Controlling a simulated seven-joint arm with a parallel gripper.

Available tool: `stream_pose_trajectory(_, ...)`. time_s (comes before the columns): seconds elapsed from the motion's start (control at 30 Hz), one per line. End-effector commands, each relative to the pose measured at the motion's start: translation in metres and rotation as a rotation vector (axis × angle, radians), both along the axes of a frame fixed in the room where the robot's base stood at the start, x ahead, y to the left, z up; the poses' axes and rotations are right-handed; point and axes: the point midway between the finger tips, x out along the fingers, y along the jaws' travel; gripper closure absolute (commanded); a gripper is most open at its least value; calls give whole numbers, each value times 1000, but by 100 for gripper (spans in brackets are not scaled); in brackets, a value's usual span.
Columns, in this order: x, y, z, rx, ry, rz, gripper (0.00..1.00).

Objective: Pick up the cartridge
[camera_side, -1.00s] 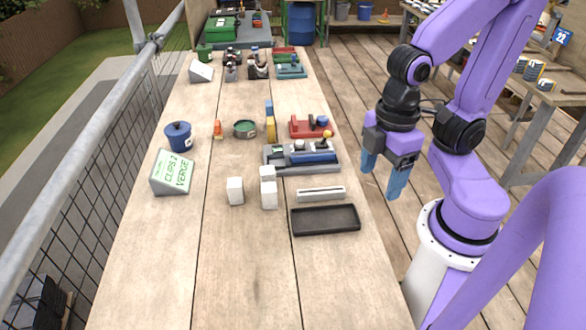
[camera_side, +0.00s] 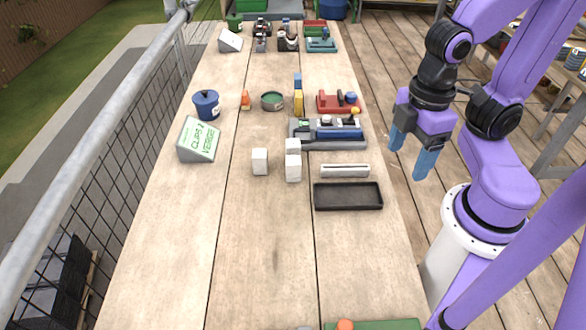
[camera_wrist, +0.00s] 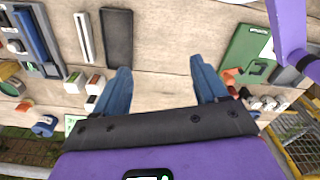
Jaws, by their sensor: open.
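No object is plainly marked as the cartridge. A long blue piece (camera_side: 338,133) lies in a grey holder (camera_side: 345,145) on the bench and could be it, but I cannot tell for sure. In the wrist view the blue piece (camera_wrist: 32,36) is in the grey holder at the upper left. My gripper (camera_side: 408,160) is open and empty, pointing down beyond the bench's right edge, to the right of the holder. In the wrist view its blue fingers (camera_wrist: 160,72) are wide apart with only bare wood between them.
A black tray (camera_side: 348,196) and a white slotted bar (camera_side: 345,171) lie in front of the holder. White blocks (camera_side: 260,161), a green sign (camera_side: 200,137), a blue pot (camera_side: 206,104) and a red holder (camera_side: 337,103) stand nearby. A green item (camera_side: 375,325) is at the near edge. The bench's front middle is clear.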

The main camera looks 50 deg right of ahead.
Motion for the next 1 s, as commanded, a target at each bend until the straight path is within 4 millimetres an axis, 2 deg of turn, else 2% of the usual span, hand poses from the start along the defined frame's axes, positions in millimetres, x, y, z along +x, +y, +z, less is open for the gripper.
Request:
stream_pose_trajectory(0.17, 16, 7, 0, -1, 3, -109, 28)
stream_pose_trajectory(0.27, 37, 15, -1, -4, 6, -258, 28)
stream_pose_trajectory(0.63, 133, 37, -10, -8, 20, -912, 28)
stream_pose_trajectory(1.0, 225, 29, -30, -10, 30, -1556, 28)
